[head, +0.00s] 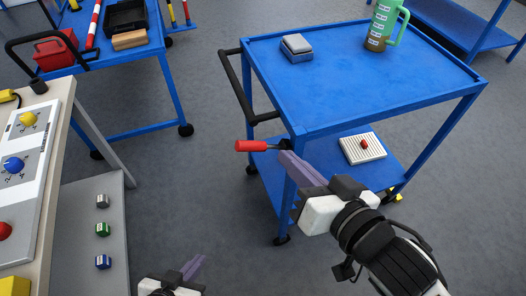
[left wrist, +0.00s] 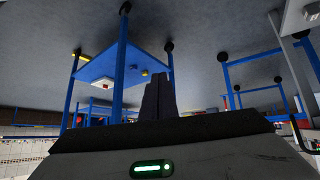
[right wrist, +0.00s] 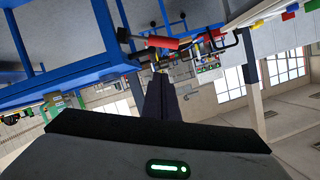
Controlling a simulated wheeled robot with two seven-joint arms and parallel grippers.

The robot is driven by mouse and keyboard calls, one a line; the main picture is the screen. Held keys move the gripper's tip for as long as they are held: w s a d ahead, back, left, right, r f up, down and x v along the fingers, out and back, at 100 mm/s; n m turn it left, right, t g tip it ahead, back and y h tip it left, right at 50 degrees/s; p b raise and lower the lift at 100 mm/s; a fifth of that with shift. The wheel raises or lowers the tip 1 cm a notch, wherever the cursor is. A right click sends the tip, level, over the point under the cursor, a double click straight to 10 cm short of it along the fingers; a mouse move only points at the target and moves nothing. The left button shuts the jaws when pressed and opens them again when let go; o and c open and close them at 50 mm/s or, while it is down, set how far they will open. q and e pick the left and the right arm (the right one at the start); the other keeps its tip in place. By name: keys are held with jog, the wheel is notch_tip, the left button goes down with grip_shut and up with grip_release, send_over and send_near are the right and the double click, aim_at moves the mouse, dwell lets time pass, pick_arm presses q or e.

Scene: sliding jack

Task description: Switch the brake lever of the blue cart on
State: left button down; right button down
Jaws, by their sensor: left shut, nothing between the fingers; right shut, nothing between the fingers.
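The blue cart (head: 365,95) stands right of centre in the head view. Its brake lever (head: 252,146) has a red grip on a dark rod, sticking out leftward near the cart's front-left leg. My right gripper (head: 286,157) is shut and empty, its purple fingers pointing up-left just below the lever's rod. In the right wrist view the red lever (right wrist: 162,43) lies just beyond the fingertips (right wrist: 158,78); I cannot tell whether they touch. My left gripper (head: 199,261) is shut and empty, low in the head view, away from the cart.
The cart's black push handle (head: 234,88) is above the lever. A grey box (head: 296,47) and green mug (head: 383,25) stand on its top. Another blue cart (head: 160,75) is at upper left. A control panel desk (head: 50,150) borders the left. Floor between is clear.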

send_over(263, 150)
jog(key=s+d, duration=0.2)
jog(key=s, duration=0.2)
notch_tip(263, 150, down, 2)
jog(key=f, duration=0.1)
jog(key=a+f, duration=0.1)
jog(key=shift+w+a+f+b, duration=0.25)
jog(key=shift+w+f+b, duration=0.05)
jog(key=shift+w+b, duration=0.1)
jog(key=shift+w+a+f, duration=0.15)
jog(key=shift+a+f, duration=0.15)
jog(key=shift+f, duration=0.2)
